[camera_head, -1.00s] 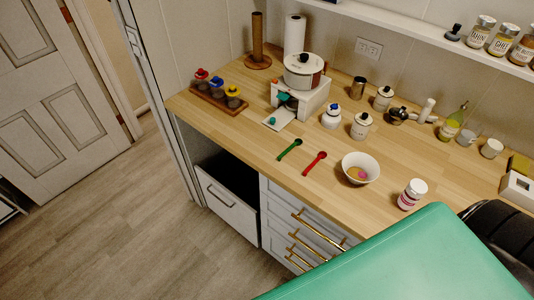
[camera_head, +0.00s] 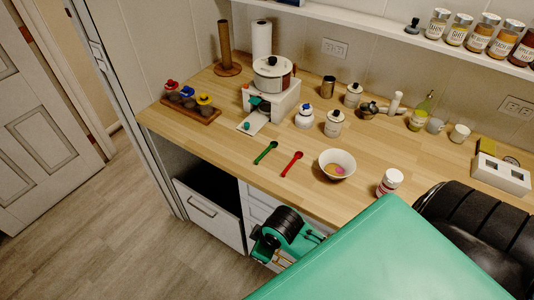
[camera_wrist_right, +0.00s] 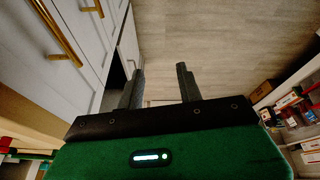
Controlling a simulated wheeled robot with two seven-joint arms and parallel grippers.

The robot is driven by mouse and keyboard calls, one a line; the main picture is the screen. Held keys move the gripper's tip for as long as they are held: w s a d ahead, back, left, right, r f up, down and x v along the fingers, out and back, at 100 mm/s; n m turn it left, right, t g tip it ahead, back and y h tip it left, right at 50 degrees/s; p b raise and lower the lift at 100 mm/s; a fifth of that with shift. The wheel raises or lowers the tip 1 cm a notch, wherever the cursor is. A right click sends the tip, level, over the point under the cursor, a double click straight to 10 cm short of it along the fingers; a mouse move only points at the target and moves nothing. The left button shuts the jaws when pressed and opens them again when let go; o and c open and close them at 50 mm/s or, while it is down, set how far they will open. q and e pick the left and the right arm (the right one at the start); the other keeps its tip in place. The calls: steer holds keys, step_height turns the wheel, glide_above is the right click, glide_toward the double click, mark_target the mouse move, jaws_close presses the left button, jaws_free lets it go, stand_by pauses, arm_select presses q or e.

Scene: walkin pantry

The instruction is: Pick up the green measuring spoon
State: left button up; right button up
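The green measuring spoon (camera_head: 265,152) lies flat on the wooden counter (camera_head: 230,157) near its front edge in the head view. A red spoon (camera_head: 291,164) lies just right of it. My right gripper (camera_wrist_right: 158,80) shows in the right wrist view with its two dark fingers apart and nothing between them. It is beside the drawer fronts, with floor beyond the fingers; the green spoon is not in that view. A green and black part of one of my arms shows below the counter edge in the head view, its fingertips not discernible. My left gripper is not in view.
A white bowl (camera_head: 337,164) stands right of the spoons. A white appliance (camera_head: 271,99) with a pot and several jars stand behind. A rack with colored-lid jars (camera_head: 190,104) is at left. Drawers with brass handles (camera_wrist_right: 57,32) are below. Counter around the spoons is clear.

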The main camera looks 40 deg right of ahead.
steer(key=w+d+r+n+g, duration=0.1)
steer(key=w+d+r+n, duration=0.1)
steer(key=w+r+n, duration=0.35)
steer(key=w+d+r+n+g, duration=0.1)
steer(key=w+r+n, duration=0.1)
steer(key=w+n, duration=0.55)
steer(key=w+d+r+n+g+h, duration=0.1)
steer(key=w+d+r, duration=0.5)
steer(key=d+r, duration=0.15)
steer(key=w+d+r+n+h, duration=0.1)
steer(key=w+d+r, duration=0.45)
steer(key=d, duration=0.35)
steer(key=p, duration=0.2)
glide_above(265, 152)
steer(key=d, duration=0.1)
steer(key=f, duration=0.7)
steer(key=shift+w+f, duration=0.2)
steer(key=shift+w, duration=0.1)
steer(key=f, duration=0.1)
steer(key=f+p, duration=0.1)
steer(key=f, duration=0.1)
steer(key=a+f+p, duration=0.1)
steer(key=shift+s+f, duration=0.35)
steer(key=shift+f, duration=0.35)
jaws_close()
